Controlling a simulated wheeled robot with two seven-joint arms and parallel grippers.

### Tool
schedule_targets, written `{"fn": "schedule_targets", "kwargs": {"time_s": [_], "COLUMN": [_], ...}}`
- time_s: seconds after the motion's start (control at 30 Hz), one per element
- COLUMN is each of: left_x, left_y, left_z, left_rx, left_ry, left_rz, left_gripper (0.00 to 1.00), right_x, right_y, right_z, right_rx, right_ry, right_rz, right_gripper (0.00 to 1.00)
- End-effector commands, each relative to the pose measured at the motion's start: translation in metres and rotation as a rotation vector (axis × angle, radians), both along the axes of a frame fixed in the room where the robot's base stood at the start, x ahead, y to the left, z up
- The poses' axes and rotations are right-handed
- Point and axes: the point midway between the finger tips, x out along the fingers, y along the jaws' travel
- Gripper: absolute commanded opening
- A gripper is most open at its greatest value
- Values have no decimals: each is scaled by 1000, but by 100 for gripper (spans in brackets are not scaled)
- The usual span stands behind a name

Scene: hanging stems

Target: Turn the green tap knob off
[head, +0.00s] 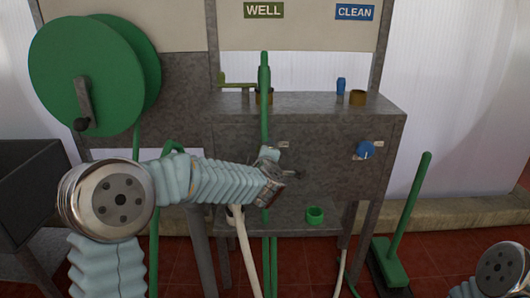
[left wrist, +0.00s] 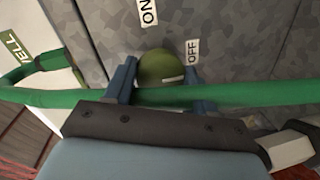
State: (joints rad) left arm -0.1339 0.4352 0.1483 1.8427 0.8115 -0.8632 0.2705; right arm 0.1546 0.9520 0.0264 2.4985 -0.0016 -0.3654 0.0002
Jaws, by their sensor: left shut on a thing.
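The green tap knob (left wrist: 158,66) sits on the grey metal panel in the left wrist view, with a pale mark on its lower right edge. An ON label (left wrist: 148,12) is above it and an OFF label (left wrist: 193,52) is close on its right. My left gripper (left wrist: 162,88) has its two blue fingers on either side of the knob, shut on it. In the head view my left gripper (head: 269,172) is at the panel and hides the knob. My right gripper is out of view.
A blue knob (head: 365,150) is on the panel's right side. A green hose reel (head: 82,75) stands at the left. A green ring (head: 314,215) lies on the shelf below, and a green broom (head: 408,215) leans at the right. WELL (head: 263,10) and CLEAN (head: 355,12) signs hang above.

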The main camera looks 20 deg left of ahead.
Motion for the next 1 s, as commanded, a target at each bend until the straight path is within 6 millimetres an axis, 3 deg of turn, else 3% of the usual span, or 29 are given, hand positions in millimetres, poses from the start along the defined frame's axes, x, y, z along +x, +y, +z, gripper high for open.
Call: {"fn": "schedule_targets", "kwargs": {"time_s": [0.17,0.2,0.33,0.73,1.0], "left_x": [0,0,0,-8,-65], "left_y": [-1,-1,0,-3,-19], "left_z": [-3,-3,-2,1,10], "left_rx": [1,1,1,0,0], "left_ry": [5,6,4,0,-1], "left_rz": [-2,-3,-2,-2,-3], "left_gripper": [25,60,80,80,80], "right_x": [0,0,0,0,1], "right_y": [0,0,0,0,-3], "right_z": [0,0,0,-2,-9], "right_rx": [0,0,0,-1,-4], "right_ry": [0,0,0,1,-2], "right_rz": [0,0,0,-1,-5], "right_gripper": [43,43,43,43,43]}}
